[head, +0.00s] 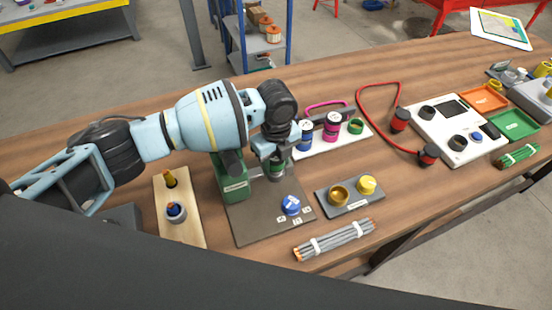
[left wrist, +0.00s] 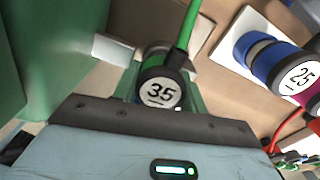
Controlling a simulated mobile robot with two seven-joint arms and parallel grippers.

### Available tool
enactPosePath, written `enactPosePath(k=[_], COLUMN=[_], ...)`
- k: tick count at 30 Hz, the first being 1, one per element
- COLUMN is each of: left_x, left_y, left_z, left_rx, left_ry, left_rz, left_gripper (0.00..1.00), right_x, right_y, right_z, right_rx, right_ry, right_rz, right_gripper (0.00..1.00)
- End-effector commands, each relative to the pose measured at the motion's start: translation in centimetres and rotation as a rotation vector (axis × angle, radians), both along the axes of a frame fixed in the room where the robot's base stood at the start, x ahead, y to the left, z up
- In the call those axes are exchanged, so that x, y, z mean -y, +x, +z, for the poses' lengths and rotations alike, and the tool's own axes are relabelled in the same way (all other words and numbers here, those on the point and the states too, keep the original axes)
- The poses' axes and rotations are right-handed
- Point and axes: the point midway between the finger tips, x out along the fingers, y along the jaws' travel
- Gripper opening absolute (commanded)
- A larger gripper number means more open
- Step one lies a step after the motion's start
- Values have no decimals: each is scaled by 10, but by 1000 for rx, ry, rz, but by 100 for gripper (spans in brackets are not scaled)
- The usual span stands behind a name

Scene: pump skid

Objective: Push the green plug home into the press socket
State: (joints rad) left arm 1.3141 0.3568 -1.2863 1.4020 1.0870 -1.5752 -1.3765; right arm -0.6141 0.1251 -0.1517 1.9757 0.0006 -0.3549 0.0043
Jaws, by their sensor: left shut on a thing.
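My left gripper (head: 275,158) is shut on the green plug (head: 277,173), low over the press base plate and beside the green press body (head: 235,183). The press body (left wrist: 55,60) fills the upper left there. The press socket is hidden by the gripper and plug, so I cannot tell how deep the plug sits. My right gripper is not in view.
A blue-and-white piece (head: 291,205) stands on the base plate (head: 255,228). A white rack (head: 318,143) holds blue and magenta plugs and a green ring behind. A grey block (head: 353,204) with yellow rings and a cable bundle (head: 335,241) lie right. A wooden board (head: 180,232) stands left.

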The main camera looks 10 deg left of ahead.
Motion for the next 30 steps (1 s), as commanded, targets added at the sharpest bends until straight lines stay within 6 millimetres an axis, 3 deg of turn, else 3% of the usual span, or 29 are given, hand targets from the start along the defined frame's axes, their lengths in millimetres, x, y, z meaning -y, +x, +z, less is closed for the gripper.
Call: enactPosePath(k=[1, 6, 16, 30], left_x=[0, 0, 0, 0], left_y=[0, 0, 0, 0], left_z=[0, 0, 1, 68], left_rx=[0, 0, 1, 3], left_ry=[0, 0, 1, 0], left_rz=[0, 0, 0, 0], left_gripper=[46, 68, 68, 68], right_x=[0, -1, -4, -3], right_y=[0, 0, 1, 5], right_z=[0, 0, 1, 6], right_rx=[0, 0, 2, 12], right_ry=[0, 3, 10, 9], right_rz=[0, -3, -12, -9], right_gripper=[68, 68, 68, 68])
